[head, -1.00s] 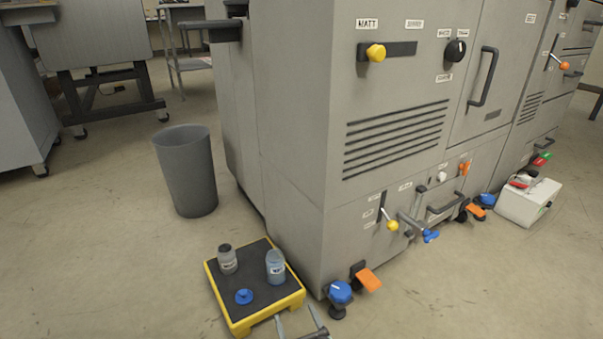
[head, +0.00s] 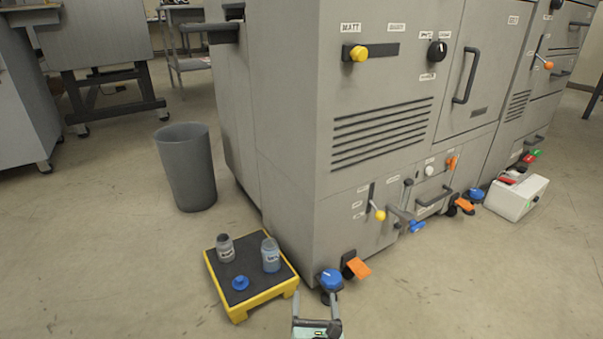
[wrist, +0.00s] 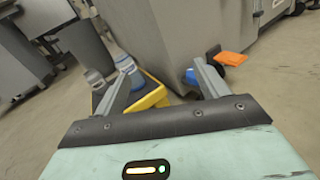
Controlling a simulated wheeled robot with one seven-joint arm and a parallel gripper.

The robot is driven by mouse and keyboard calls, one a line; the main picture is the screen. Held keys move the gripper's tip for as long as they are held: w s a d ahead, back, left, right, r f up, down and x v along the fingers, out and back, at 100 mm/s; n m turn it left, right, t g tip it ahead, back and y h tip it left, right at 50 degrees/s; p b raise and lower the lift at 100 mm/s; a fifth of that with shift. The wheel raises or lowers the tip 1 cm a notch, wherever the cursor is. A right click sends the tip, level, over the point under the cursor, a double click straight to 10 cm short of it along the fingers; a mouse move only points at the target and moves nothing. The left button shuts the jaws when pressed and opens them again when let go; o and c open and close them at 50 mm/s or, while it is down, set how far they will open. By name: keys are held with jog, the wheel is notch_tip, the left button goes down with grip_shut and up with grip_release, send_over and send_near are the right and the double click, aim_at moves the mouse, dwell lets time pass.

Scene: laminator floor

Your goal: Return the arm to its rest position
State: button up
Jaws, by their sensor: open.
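My gripper (head: 318,303) is at the bottom of the head view, in front of the grey machine's near corner and right of the low yellow platform. Its two fingers are apart with nothing between them. In the wrist view my gripper (wrist: 162,82) shows spread fingers, with the machine and floor beyond. The blue foot knob (head: 330,280) at the machine's corner is just beyond the fingertips in the head view; I cannot tell the exact gap.
The yellow platform (head: 235,314) bears a grey jar (head: 225,248), a blue jar (head: 271,255) and a blue cap (head: 240,283). A grey bin (head: 187,168) stands behind. Orange pedals (head: 358,268) stick out from the machine (head: 290,130). Floor at front right is clear.

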jog(key=s+d+r+m+g+h+p, duration=0.2)
jog(key=s+d+r+m+g+h, duration=0.3)
jog(key=r+m, duration=0.35)
jog(key=s+d+r+m+g+h+p, duration=0.2)
jog(key=s+d+r+m+g+h, duration=0.1)
jog(key=d+r+m+g+h, duration=0.45)
jog(key=s+a+r+m+g+y+p, duration=0.15)
jog(key=s+r+m+y, duration=0.3)
jog(key=r, duration=0.45)
jog(key=s+d+r+m+g+y+p, duration=0.1)
jog(key=s+r+m+g+y+p, duration=0.2)
jog(key=s+r, duration=0.4)
jog(key=s+a+r+m+g+y+p, duration=0.1)
jog(key=s+r+m+y, duration=0.35)
jog(key=r, duration=0.55)
notch_tip(320, 180, up, 37)
jog(key=n+p, duration=0.1)
jog(key=p, duration=3.6)
jog(key=shift+s+r+y+p, duration=0.15)
jog(key=shift+r+y+p, duration=0.05)
jog(key=shift+y+p, duration=0.2)
